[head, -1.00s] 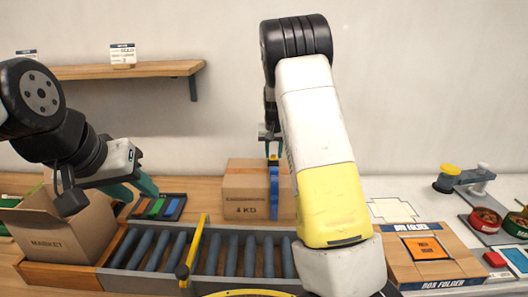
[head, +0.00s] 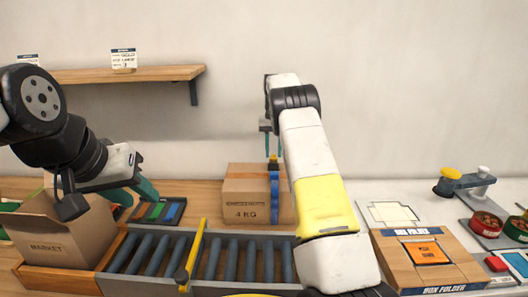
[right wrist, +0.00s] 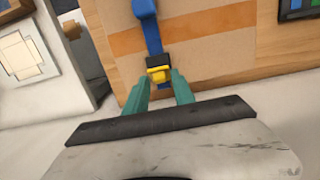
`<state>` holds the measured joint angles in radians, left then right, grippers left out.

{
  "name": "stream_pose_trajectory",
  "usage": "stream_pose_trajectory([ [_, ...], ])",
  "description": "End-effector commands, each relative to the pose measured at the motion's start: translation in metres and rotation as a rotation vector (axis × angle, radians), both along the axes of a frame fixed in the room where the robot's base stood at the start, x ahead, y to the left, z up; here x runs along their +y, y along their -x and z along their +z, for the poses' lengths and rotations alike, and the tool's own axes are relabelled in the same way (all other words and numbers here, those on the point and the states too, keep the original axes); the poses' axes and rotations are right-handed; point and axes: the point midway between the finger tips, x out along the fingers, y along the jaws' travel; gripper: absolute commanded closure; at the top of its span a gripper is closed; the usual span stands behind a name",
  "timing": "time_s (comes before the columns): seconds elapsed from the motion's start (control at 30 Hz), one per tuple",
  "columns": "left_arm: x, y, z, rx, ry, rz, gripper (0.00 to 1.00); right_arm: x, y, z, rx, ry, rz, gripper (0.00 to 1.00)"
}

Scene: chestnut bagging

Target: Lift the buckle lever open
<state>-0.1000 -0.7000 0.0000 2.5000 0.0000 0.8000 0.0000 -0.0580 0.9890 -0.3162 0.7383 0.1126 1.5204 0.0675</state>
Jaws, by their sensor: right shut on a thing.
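The cardboard box (head: 243,198) marked 4 KG stands behind the roller conveyor, with a blue strap (head: 275,195) running down its front. The yellow buckle lever (head: 273,160) is at the strap's top edge; in the right wrist view the yellow lever (right wrist: 159,74) sits against a black buckle body (right wrist: 153,61). My right gripper (head: 273,146) is above the box, pointing down, its teal fingers shut on the lever. It also shows in the right wrist view (right wrist: 160,88). My left gripper (head: 135,194) hangs at the left, its fingers apart, beside the open market box (head: 45,245).
The roller conveyor (head: 212,232) carries a yellow bar (head: 192,255) across it. A tray with coloured pieces (head: 158,211) lies behind it. The box folder (head: 395,265) and bowls (head: 487,222) stand at the right. A shelf (head: 165,74) is on the wall.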

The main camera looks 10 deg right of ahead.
Motion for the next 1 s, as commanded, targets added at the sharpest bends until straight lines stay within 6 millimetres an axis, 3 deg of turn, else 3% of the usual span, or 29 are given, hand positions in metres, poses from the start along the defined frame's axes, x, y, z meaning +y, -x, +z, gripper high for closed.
stream_pose_trajectory([
  [0.3, 0.0, 0.0, 0.0, 0.0, 0.0, 0.0, 0.64, 0.0, -0.001, 0.001, 0.0, -0.001, 0.0, 1.0],
  [0.33, 0.0, 0.0, 0.0, 0.0, 0.0, 0.0, 0.64, 0.0, -0.001, 0.001, 0.0, -0.001, 0.0, 0.64],
  [0.37, 0.0, 0.0, 0.0, 0.0, 0.0, 0.0, 0.64, 0.0, -0.001, 0.001, 0.0, 0.0, 0.0, 0.6],
  [0.73, 0.0, 0.0, 0.0, 0.0, 0.0, 0.0, 0.64, 0.0, 0.0, 0.003, 0.0, 0.0, 0.0, 0.6],
  [1.0, 0.0, 0.0, 0.0, 0.0, 0.0, 0.0, 0.64, 0.0, -0.001, 0.032, -0.002, 0.0, 0.001, 0.6],
])
